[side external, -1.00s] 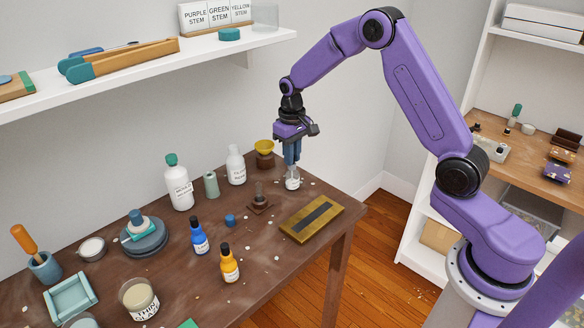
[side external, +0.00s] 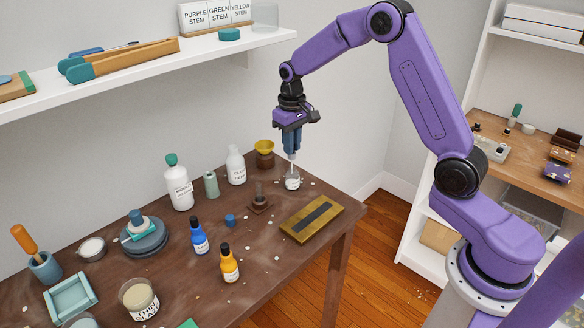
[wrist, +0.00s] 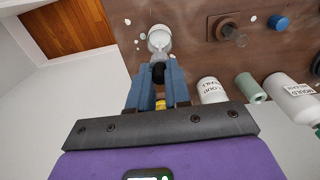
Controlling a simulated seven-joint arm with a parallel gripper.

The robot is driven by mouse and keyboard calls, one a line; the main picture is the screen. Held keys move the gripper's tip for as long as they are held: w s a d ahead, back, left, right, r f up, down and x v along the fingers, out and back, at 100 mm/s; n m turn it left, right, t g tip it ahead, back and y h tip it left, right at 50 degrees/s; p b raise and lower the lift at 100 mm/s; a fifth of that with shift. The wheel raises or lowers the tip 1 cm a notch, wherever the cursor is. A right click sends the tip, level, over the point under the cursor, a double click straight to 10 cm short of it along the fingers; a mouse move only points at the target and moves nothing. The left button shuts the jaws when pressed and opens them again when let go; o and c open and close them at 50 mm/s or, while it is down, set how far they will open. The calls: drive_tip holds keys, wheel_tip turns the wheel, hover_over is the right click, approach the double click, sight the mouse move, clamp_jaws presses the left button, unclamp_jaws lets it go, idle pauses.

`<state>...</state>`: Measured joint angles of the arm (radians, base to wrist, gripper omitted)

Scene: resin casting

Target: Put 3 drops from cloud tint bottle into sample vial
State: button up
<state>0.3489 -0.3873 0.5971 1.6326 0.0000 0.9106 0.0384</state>
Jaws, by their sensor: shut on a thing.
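My gripper (side external: 291,150) is shut on a dropper with a black bulb (wrist: 158,73). The dropper's pale thin stem (side external: 292,165) points down into or just above a small white bottle (side external: 292,183), apparently the cloud tint bottle. I cannot tell whether the tip is still inside. The bottle stands upright near the table's far right corner, and it also shows in the wrist view (wrist: 159,38). A small clear vial (side external: 259,190), apparently the sample vial, stands upright in a square brown holder (side external: 260,207) to the left of the bottle; its contents are not clear.
A brass-coloured plate with a dark strip (side external: 326,210) lies to the right. Blue (side external: 198,238) and amber (side external: 229,265) dropper bottles stand nearer the front. A white bottle (side external: 236,168), green cylinder (side external: 211,184) and yellow-topped brown pot (side external: 264,158) stand behind. A shelf (side external: 150,75) overhangs the back.

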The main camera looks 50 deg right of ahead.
drive_tip(key=shift+r, duration=2.8)
drive_tip(key=a+r, duration=0.2)
drive_tip(key=a, duration=1)
drive_tip(key=shift+w+r, duration=0.15)
drive_tip(key=shift+w, duration=0.1)
drive_tip(key=shift+f, duration=1.85)
drive_tip(key=shift+f, duration=0.1)
